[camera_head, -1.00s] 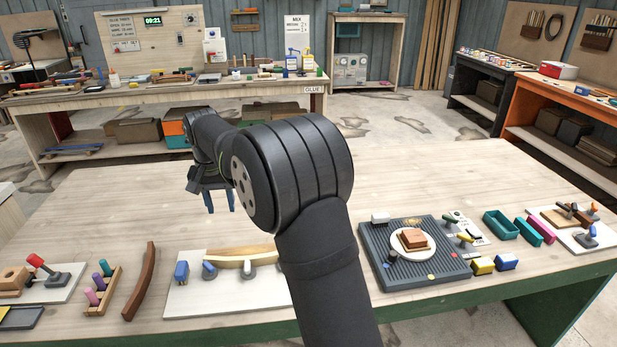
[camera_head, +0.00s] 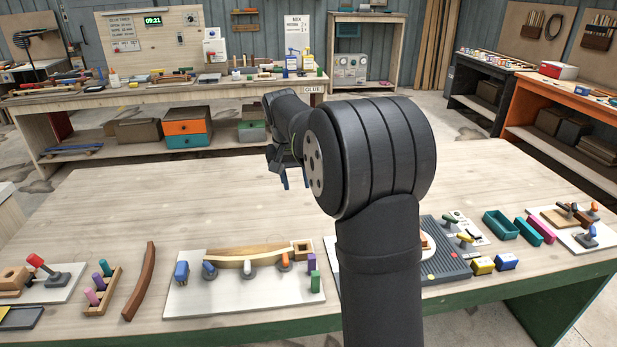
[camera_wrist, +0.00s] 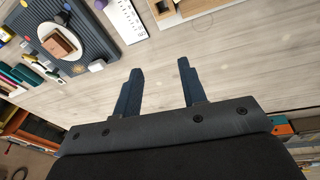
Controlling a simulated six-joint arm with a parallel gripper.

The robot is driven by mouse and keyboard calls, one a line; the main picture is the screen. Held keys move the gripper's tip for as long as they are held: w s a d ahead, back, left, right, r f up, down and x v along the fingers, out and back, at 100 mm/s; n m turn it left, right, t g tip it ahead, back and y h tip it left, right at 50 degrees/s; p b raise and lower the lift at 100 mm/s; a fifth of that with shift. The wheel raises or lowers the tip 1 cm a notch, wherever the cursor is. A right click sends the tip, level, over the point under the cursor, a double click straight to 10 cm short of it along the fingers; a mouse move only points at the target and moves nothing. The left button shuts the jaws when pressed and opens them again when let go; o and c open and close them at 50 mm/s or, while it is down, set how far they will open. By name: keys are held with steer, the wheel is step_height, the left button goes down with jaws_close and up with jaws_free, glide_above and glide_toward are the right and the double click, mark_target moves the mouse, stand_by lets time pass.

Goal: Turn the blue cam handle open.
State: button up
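The blue cam handle (camera_head: 209,270) stands on the white board (camera_head: 230,298) at the front, near the left end of a curved wooden strip (camera_head: 235,255). A white cam handle (camera_head: 248,268) and an orange cam handle (camera_head: 284,262) stand to its right along the strip. My gripper (camera_head: 296,178) is above the table, farther back and to the right of the blue handle, well apart from it. In the wrist view its two fingers (camera_wrist: 160,68) are spread with nothing between them. I cannot make out the blue handle in the wrist view.
A grey ribbed tray (camera_head: 445,262) is to the right, partly behind my arm. The table's middle is clear.

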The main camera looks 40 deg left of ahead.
steer(key=shift+w+d+r, duration=0.15)
steer(key=shift+w+d, duration=0.4)
steer(key=shift+d, duration=0.1)
steer(key=shift+w+d+r, duration=0.15)
steer(key=shift+w+d, duration=0.4)
steer(key=shift+d, duration=0.05)
steer(key=shift+c, duration=1.4)
steer(key=n+g, duration=0.2)
steer(key=n, duration=0.7)
glide_above(208, 265)
step_height(208, 265, down, 4)
step_height(208, 265, down, 17)
steer(key=shift+a+f, duration=0.1)
steer(key=shift+f, duration=0.1)
jaws_close()
